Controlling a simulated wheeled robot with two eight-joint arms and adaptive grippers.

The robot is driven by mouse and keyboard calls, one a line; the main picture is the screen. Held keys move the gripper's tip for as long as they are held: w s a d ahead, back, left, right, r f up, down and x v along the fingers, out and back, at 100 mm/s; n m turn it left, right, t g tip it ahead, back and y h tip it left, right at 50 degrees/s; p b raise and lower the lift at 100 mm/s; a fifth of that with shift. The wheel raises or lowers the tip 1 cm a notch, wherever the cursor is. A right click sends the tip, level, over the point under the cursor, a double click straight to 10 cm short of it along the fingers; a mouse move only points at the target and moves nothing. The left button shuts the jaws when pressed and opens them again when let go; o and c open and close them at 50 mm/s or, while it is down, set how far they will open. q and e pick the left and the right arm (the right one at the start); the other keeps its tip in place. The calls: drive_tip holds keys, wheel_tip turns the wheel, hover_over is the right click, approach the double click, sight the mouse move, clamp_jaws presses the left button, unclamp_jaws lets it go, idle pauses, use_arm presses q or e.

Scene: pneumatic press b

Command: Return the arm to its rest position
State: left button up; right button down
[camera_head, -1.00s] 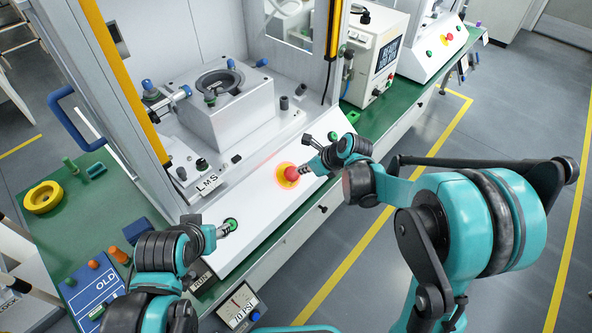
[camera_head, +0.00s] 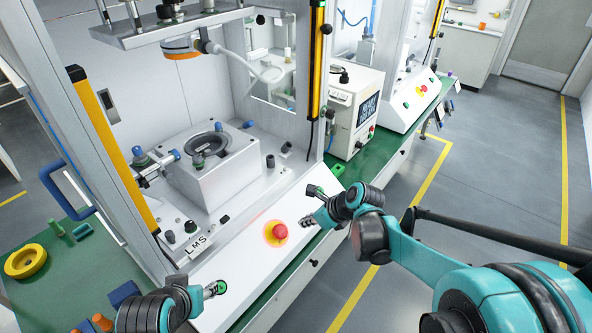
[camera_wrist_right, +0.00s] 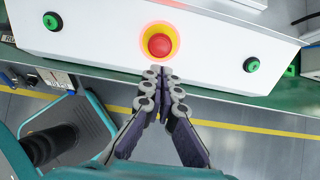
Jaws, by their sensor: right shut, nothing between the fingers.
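My right gripper (camera_head: 306,221) is shut and empty, just right of the red button (camera_head: 280,231) on the press's sloped white front panel. In the right wrist view my right gripper's (camera_wrist_right: 162,72) fingertips meet just below the red button (camera_wrist_right: 159,45) and its yellow ring; I cannot tell whether they touch the panel. My left gripper (camera_head: 212,289) is at the lower left, its tip by the left green button (camera_head: 217,287); its fingers are too small and overlapped to judge. The right green button (camera_wrist_right: 252,65) lies to the right of the right gripper.
The press has yellow-and-black posts (camera_head: 317,60) and a silver fixture block (camera_head: 211,165) behind the panel. A white control box (camera_head: 352,112) stands on the green bench (camera_head: 85,265) to the right. A yellow ring part (camera_head: 25,261) lies at left. Open floor is at right.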

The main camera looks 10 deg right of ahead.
drive_tip(key=s+d+r+n+h, duration=0.1)
drive_tip(key=s+d+n, duration=0.2)
drive_tip(key=s+n, duration=0.3)
drive_tip(key=s+d+r+n+t+h, duration=0.1)
drive_tip(key=s+d+n+h, duration=0.1)
drive_tip(key=s+n, duration=0.5)
drive_tip(key=s+d+r+n+h, duration=0.2)
drive_tip(key=s+n, duration=0.5)
drive_tip(key=n, duration=0.7)
drive_tip(key=shift+d+t, duration=0.4)
drive_tip(key=shift+d, duration=0.4)
drive_tip(key=shift+w, duration=0.1)
